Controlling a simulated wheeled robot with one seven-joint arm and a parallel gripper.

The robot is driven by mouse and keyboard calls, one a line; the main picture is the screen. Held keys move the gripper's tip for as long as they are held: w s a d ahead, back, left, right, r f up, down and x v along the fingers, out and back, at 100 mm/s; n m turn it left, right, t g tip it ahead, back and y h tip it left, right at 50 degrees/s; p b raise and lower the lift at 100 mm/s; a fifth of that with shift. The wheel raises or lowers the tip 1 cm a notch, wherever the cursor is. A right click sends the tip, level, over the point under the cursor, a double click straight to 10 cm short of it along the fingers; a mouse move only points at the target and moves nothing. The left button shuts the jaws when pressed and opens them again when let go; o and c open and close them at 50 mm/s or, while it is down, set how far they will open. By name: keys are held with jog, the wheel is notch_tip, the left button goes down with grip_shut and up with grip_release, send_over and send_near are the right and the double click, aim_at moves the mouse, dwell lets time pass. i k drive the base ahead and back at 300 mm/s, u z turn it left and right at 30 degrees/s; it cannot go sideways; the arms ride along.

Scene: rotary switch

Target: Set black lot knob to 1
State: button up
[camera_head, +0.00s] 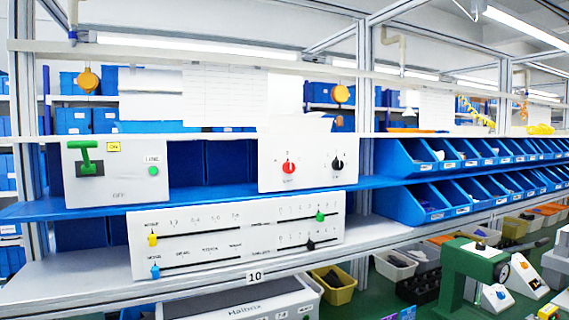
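The black lot knob (337,164) is a small round rotary knob on the right half of a white panel (310,178) on the blue shelf. Tiny marks surround it, and a small label sits below it. The marks are too small to read, so I cannot tell its setting. My gripper is not in view.
Left on the shelf is a white box with a green lever (88,157) and a green button (153,171). Below is a white slider panel (235,236) with coloured sliders. Blue bins (410,199) stand to the right. A green machine (470,271) is at lower right.

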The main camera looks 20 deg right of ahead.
aim_at(337, 165)
jog(key=z, duration=0.45)
jog(key=k, duration=0.55)
jog(key=z, duration=1.3)
jog(key=i, duration=0.9)
jog(key=u, duration=0.65)
